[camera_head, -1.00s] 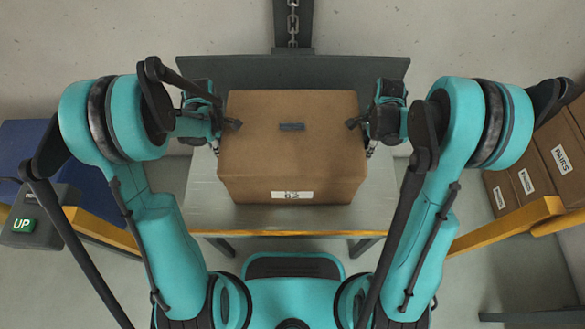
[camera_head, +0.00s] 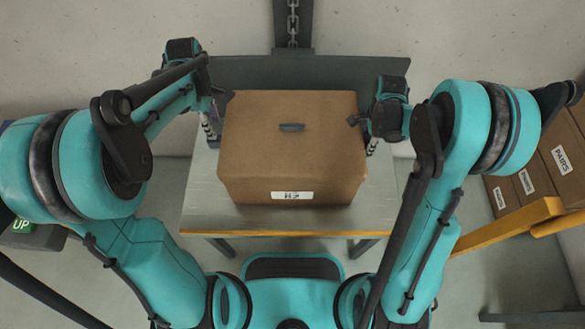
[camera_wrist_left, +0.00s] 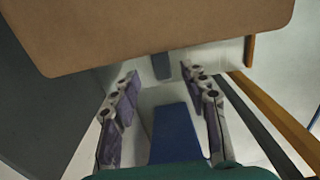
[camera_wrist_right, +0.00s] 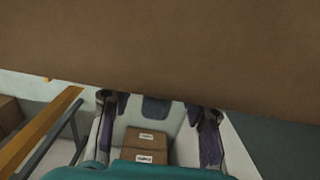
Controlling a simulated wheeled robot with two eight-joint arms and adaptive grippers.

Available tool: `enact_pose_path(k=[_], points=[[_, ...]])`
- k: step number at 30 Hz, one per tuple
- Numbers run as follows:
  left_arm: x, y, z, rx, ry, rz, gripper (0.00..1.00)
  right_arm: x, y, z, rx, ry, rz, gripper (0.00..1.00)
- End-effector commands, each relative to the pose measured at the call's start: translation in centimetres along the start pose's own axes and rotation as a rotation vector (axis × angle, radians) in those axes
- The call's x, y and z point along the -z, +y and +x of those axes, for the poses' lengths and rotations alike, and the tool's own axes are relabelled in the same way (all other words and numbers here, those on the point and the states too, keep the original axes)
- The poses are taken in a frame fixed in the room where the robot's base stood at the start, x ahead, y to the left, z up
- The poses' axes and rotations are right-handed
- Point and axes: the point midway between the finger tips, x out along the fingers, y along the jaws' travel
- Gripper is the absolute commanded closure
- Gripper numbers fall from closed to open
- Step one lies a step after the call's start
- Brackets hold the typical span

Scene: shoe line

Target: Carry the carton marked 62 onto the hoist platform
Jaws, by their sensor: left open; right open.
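The brown carton (camera_head: 290,150) sits upright on the grey hoist platform (camera_head: 240,217) in the head view. A white label on its front reads like 62, but the print is blurred. A dark slot shows on its top. My left gripper (camera_head: 218,105) is open, by the carton's far left corner. My right gripper (camera_head: 360,118) is open, beside its right side near the top. In the left wrist view the carton (camera_wrist_left: 150,30) is above the spread, empty fingers (camera_wrist_left: 165,95). In the right wrist view the carton (camera_wrist_right: 160,50) fills the top, above the empty fingers (camera_wrist_right: 160,115).
A dark back plate (camera_head: 240,72) and a chain mast (camera_head: 293,25) stand behind the platform. Cartons marked PAIRS (camera_head: 562,160) are stacked at right, by a yellow rail (camera_head: 505,226). A green UP button (camera_head: 22,226) is at far left, partly covered by my left arm.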

Motion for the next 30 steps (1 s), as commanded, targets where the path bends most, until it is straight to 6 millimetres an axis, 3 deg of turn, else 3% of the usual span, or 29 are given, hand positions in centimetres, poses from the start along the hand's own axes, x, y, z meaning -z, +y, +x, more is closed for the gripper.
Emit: enact_pose_path(k=[9,15,30], points=[[0.0,0.0,0.0,0.0,0.0,0.0,0.55,0.0,0.1,-6.9,0.0,0.0,0.0,0.55],[0.0,0.0,0.1,0.0,0.0,0.0,0.55,0.0,0.1,-9.8,0.0,0.0,0.0,0.55],[0.0,0.0,0.1,0.0,0.0,0.0,0.55,0.0,0.0,-10.7,0.0,0.0,0.0,0.55]])
